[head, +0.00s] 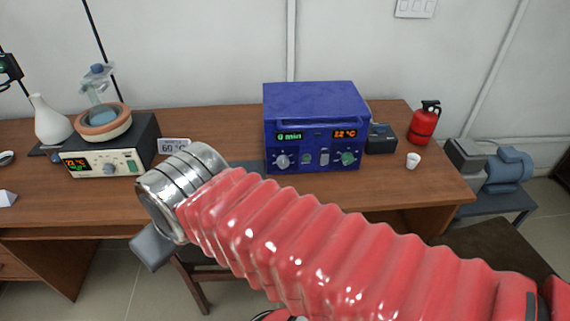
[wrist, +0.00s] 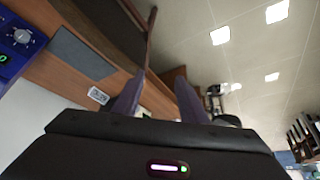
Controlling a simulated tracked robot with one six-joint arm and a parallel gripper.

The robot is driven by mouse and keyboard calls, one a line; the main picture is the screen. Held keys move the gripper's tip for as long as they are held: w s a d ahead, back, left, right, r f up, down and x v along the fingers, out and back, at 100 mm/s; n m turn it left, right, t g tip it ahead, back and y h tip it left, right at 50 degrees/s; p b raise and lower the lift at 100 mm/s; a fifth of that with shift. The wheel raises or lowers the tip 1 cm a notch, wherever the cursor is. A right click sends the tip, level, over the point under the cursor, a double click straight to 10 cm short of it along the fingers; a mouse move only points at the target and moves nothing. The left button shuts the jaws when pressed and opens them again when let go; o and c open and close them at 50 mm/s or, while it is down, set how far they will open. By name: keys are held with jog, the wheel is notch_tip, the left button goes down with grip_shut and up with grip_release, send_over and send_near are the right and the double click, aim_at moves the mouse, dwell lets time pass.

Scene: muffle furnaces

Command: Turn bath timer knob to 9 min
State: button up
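The blue bath (head: 311,128) stands on the wooden table, right of centre in the head view. Its left display reads "0 min" in green and its right display reads about 22 °C in orange. The timer knob (head: 282,161) is the pale knob under the green display. In the wrist view the bath's face is cut off at the left edge, with a pale knob (wrist: 21,36) showing. My gripper (wrist: 157,88) has its two dark fingers apart with nothing between them. It is away from the knob, which lies left of the fingers in the wrist view.
A hot plate (head: 105,158) with a bowl and flask stands at the left. My red arm crosses in front of the table.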

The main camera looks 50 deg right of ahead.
jog(key=o, duration=0.3)
jog(key=w+d+n+h, duration=0.1)
jog(key=w+d, duration=0.1)
jog(key=d, duration=0.3)
jog(key=w+d+n+h, duration=0.2)
jog(key=d, duration=0.3)
jog(key=w+d+n+h, duration=0.1)
jog(key=w+d, duration=0.2)
jog(key=d, duration=0.2)
jog(key=shift+w+d+f+n+t, duration=0.1)
jog(key=shift+d+n+t, duration=0.2)
jog(key=shift+t, duration=0.1)
jog(key=shift+o, duration=0.2)
jog(key=w+d+f+n+t+h, duration=0.1)
jog(key=d+f+n+h, duration=0.15)
jog(key=d+n, duration=0.6)
jog(key=w+d+f+n+h, duration=0.1)
jog(key=d+f+n, duration=0.3)
jog(key=d, duration=1)
jog(key=n+y, duration=0.3)
jog(key=n, duration=0.5)
send_near(283, 163)
jog(key=s+a+r, duration=0.2)
jog(key=s+r, duration=0.1)
jog(key=s, duration=0.1)
jog(key=shift+w+f+t+h, duration=0.1)
jog(key=shift+f+t+h, duration=0.15)
jog(key=shift+t, duration=0.15)
